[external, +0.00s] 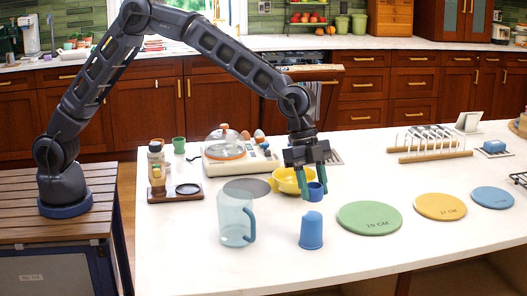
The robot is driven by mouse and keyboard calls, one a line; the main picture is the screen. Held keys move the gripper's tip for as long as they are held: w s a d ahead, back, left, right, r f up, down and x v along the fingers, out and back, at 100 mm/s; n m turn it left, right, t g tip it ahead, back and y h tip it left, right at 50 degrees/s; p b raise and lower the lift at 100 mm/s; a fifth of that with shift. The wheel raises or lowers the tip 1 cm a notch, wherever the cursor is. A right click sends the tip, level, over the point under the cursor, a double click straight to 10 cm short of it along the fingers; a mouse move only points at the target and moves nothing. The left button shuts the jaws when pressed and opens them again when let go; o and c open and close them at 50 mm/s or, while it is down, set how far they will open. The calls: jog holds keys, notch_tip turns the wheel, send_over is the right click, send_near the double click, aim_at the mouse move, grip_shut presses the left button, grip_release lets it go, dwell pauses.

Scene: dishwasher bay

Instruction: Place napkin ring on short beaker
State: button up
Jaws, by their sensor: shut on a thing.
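My gripper (312,186) hangs from the arm over the counter with its fingers pointing down. It is shut on a small blue ring-like thing, which I take as the napkin ring (316,191). The fingers hide part of it. A short blue beaker (311,231) stands on the white counter, below and nearer the camera in the picture. It is narrower at the top and looks upside down. The ring appears above the beaker and apart from it; the exact depth between them cannot be told.
A clear pitcher (234,217) with a blue handle stands left of the beaker. A yellow bowl (288,181) is behind my gripper. Green (369,218), yellow (440,206) and blue (492,197) discs lie to the right. A wooden rack (430,155) stands behind them.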

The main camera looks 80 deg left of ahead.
aim_at(315, 217)
jog(key=shift+f, duration=2.1)
jog(key=shift+f, duration=0.15)
jog(key=o, duration=0.9)
jog(key=shift+o, duration=0.2)
